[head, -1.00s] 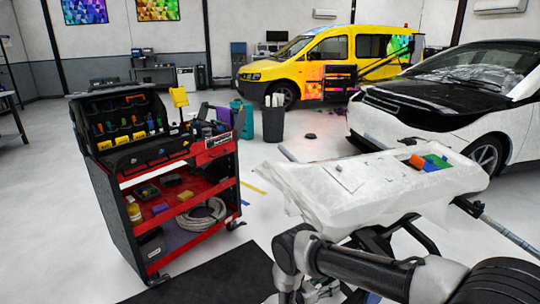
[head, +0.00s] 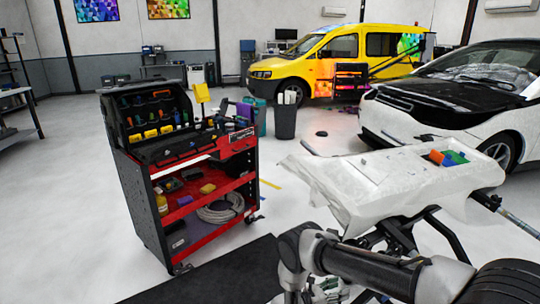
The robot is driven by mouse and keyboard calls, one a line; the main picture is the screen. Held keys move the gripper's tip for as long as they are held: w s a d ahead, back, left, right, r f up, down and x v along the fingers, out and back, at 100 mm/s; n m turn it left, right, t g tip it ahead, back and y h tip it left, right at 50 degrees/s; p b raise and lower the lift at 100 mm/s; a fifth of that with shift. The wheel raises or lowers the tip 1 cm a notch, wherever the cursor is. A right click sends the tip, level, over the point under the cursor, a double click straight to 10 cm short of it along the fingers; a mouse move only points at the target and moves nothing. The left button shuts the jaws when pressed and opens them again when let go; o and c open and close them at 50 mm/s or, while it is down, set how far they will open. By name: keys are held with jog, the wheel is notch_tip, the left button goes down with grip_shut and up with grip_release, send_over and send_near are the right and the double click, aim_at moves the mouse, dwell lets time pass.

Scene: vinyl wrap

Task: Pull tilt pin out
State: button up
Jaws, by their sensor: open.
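A stand with a dark metal frame (head: 428,226) carries a large white panel (head: 350,192) at the right of the head view. The frame shows under the panel, partly behind my arm. I cannot make out a tilt pin; it is too small or hidden. My arm crosses the lower right, and its lower end runs out of the bottom edge. My gripper is not in view.
A black and red tool cart (head: 190,215) stands at the left on the pale floor. A dark mat (head: 215,277) lies in front. A white and black car (head: 460,95) stands behind the stand at the right, and a yellow van (head: 335,60) farther back. Floor between cart and stand is open.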

jog(key=s+d+r+m+g, duration=0.3)
jog(key=s+d+g, duration=0.15)
jog(key=s, duration=0.25)
jog(key=s+r+m+g+y, duration=0.2)
jog(key=r+m+y, duration=0.25)
jog(key=r, duration=0.85)
jog(key=s+r+m+g+y, duration=0.25)
jog(key=r+m, duration=0.35)
jog(key=r, duration=0.7)
jog(key=s+r+m+g+y, duration=0.25)
jog(key=r+m+y, duration=0.2)
jog(key=r, duration=0.85)
jog(key=s+d+r+m+t+y, duration=0.2)
jog(key=s+r, duration=0.5)
jog(key=r, duration=0.4)
jog(key=s+d+r+m+t+y, duration=0.2)
jog(key=s+r+t, duration=0.5)
jog(key=r, duration=0.4)
jog(key=d+m, duration=0.1)
jog(key=m, duration=0.1)
jog(key=shift+s+r+m, duration=0.4)
